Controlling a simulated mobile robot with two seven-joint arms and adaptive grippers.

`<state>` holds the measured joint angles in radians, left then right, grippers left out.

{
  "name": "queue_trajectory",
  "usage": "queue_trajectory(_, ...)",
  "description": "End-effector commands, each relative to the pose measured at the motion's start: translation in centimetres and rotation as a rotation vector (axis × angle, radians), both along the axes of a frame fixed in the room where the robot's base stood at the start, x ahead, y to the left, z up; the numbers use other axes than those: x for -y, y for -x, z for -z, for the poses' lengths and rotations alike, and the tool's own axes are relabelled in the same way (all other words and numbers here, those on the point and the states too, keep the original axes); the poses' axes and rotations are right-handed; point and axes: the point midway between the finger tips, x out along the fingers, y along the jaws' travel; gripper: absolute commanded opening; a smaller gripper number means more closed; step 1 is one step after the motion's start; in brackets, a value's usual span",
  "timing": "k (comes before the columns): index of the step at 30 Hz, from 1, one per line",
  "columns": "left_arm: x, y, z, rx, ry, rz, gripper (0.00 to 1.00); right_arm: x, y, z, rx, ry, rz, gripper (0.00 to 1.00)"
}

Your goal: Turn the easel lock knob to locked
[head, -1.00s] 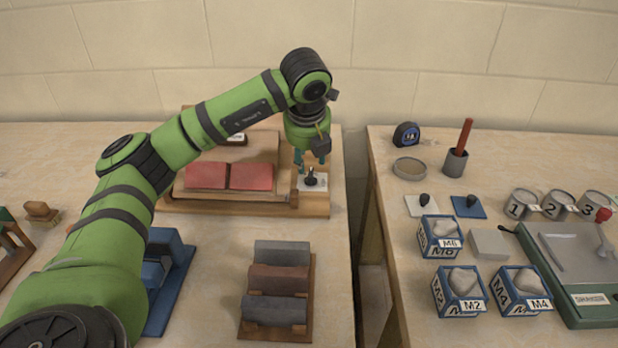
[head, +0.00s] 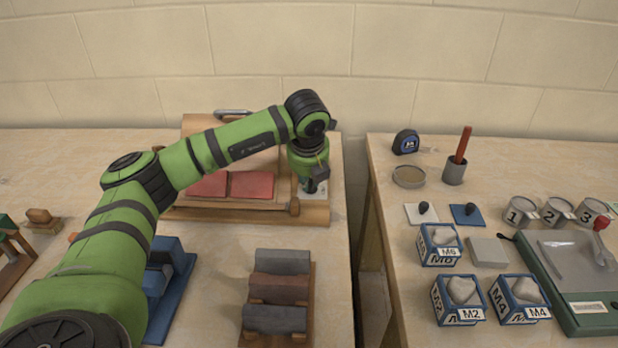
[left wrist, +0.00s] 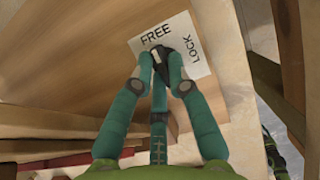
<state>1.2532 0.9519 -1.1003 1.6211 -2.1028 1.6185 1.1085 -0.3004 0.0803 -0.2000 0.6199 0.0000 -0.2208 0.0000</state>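The wooden easel (head: 240,213) stands at the back of the left bench. Its white lock label (left wrist: 197,68) reads FREE at the upper left and LOCK at the right. The dark lock knob (left wrist: 161,56) sits on this label; a pale mark shows on it. My left gripper (head: 312,188) is down at the knob, at the easel's right end. In the left wrist view its fingertips (left wrist: 161,62) close in on both sides of the knob and appear to touch it. In the head view the gripper mostly hides the knob. My right gripper is in neither view.
Red blocks (head: 250,185) lie on the easel left of my gripper. A rack of grey and brown blocks (head: 280,288) stands in front. A gap separates the right bench, which holds labelled boxes (head: 458,300), cups (head: 520,212) and a green tray (head: 570,318).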

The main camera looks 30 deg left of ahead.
Motion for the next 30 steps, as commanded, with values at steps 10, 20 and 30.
queue_trajectory(10,-0.3,-0.1,0.1,0.005,0.001,0.196,0.0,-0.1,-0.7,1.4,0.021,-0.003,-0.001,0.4)
queue_trajectory(20,-0.3,-0.2,-0.3,0.009,-0.002,0.264,0.0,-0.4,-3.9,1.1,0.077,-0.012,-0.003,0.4)
queue_trajectory(30,-0.3,-0.2,-0.2,0.006,-0.001,0.263,0.41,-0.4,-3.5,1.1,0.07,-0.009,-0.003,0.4)
